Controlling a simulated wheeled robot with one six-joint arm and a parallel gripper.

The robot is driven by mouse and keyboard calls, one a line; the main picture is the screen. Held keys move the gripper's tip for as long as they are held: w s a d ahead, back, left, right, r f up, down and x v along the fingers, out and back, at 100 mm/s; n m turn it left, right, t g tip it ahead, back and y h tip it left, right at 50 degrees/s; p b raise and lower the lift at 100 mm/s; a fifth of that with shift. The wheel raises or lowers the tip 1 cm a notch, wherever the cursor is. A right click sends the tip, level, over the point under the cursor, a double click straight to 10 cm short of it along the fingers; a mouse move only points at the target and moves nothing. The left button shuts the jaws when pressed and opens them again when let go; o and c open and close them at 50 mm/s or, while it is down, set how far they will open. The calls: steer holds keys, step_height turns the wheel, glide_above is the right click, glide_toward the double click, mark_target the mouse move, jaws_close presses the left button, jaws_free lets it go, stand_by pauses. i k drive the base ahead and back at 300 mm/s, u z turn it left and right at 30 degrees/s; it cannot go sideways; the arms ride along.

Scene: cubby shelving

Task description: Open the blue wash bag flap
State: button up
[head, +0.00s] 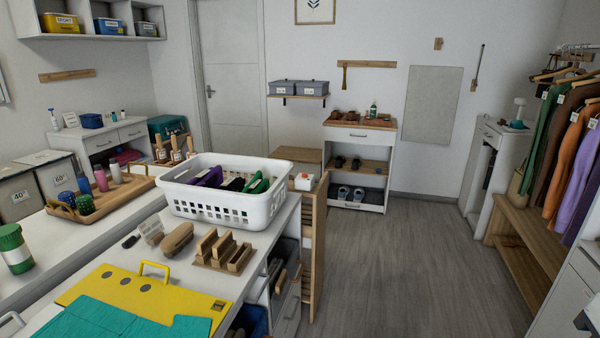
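A small dark blue bag (92,120), which looks like the wash bag, sits on top of a white drawer cabinet (104,143) against the left part of the back wall. It is far off and small. I cannot tell how its flap lies. I cannot make out my gripper in the head view.
A white laundry basket (226,208) with dark, purple and green cloth stands on the near counter. A wooden tray (118,194) with bottles is left of it. A yellow folding board (150,296) lies in front. Grey floor (420,265) is open at centre right, beside a clothes rack.

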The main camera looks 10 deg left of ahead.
mark_target(95, 122)
steer(key=i, duration=6.25)
steer(key=u, duration=2.5)
steer(key=i, duration=4)
steer(key=u, duration=0.15)
